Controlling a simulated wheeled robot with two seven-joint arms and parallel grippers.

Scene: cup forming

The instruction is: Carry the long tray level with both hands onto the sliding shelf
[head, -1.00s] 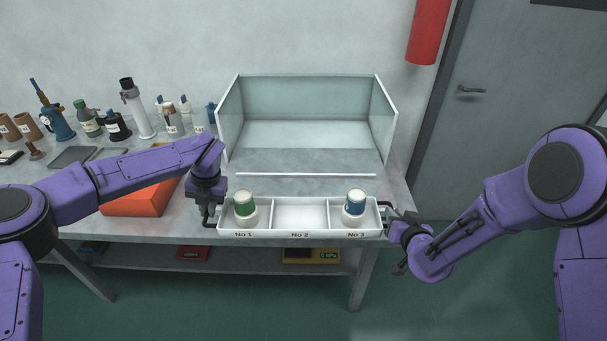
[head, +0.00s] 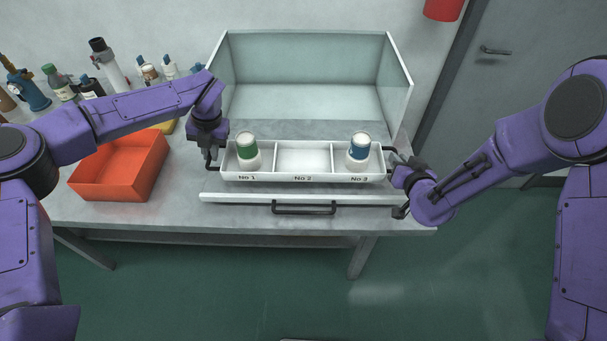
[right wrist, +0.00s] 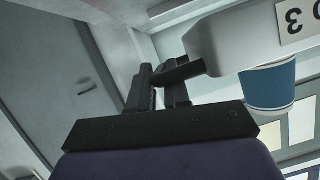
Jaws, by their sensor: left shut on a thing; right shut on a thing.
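The long white tray (head: 300,178) has three compartments marked No 1, No 2 and No 3 and looks level. A white cup with a green band (head: 247,149) stands in No 1 and one with a blue band (head: 359,147) in No 3; No 2 is empty. My left gripper (head: 210,163) is shut on the left end handle, my right gripper (head: 394,165) on the right one. The right wrist view shows this grip (right wrist: 168,82). The sliding shelf's white front edge (head: 255,197) with its black handle shows in front of the tray. Contact beneath the tray cannot be told.
A clear-walled, open-fronted enclosure (head: 310,45) stands behind the tray. An orange bin (head: 105,190) sits on the bench to the left, with bottles and tools behind it. Bench and shelf surface between the tray and the enclosure is clear.

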